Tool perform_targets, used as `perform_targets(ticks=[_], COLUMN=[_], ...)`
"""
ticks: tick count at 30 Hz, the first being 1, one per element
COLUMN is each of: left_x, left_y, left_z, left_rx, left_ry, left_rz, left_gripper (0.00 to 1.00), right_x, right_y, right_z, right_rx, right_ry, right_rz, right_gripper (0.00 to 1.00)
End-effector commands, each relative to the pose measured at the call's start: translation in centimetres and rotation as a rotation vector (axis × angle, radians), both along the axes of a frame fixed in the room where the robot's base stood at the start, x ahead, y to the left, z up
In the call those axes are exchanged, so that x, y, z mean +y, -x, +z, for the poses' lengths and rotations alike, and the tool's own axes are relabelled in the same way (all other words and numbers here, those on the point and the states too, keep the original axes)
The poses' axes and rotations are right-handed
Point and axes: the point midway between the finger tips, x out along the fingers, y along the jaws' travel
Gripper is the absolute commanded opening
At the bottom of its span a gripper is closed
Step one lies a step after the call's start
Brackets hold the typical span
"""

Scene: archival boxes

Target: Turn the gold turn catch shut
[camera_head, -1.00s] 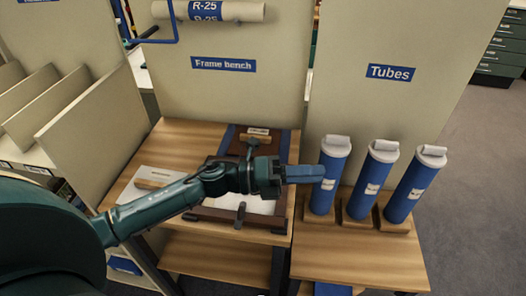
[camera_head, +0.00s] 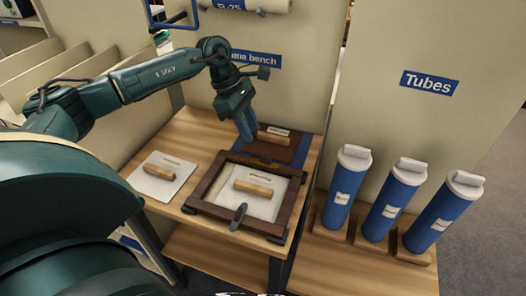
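A dark wooden frame (camera_head: 199,205) lies on the frame bench, with a pale panel (camera_head: 262,208) inside it. The panel has a wooden handle (camera_head: 253,188). The gold turn catch (camera_head: 262,161) seems to be the small gold piece at the frame's far rail; its turn cannot be told. A dark grey catch (camera_head: 239,214) sits at the near rail. My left gripper (camera_head: 248,138) points down just beyond the far rail, above and a little left of the gold piece. Its blue fingers look together, with nothing between them. My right gripper is not in view.
A pale panel with a wooden handle (camera_head: 160,172) lies left of the frame. A dark brown board with another handled block (camera_head: 274,136) lies behind it. Three blue tubes (camera_head: 388,205) stand in wooden bases at right. Upright boards back the bench (camera_head: 182,225).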

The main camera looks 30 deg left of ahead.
Motion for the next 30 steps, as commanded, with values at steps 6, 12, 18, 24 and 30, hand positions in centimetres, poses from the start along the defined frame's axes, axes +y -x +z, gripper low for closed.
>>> perform_targets(ticks=[6,12,18,24,30], left_x=[-1.8,-2.9,-3.2,-3.3,-3.3], left_y=[-0.4,-0.6,-0.7,-0.8,-0.8], left_z=[-4.3,-6.9,-7.9,-8.0,-7.9], left_rx=[0.003,0.001,0.000,0.000,0.000], left_ry=[0.002,0.002,0.002,0.002,0.002], left_rz=[-0.002,-0.001,0.001,0.001,0.001], left_gripper=[0.29,0.29,0.29,0.29,0.16], right_x=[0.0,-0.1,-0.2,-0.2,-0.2], right_y=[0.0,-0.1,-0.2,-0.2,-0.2], right_z=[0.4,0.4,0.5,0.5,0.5], right_rx=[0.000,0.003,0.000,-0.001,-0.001], right_ry=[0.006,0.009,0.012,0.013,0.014], right_rz=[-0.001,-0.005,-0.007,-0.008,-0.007], right_gripper=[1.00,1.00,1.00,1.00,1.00])
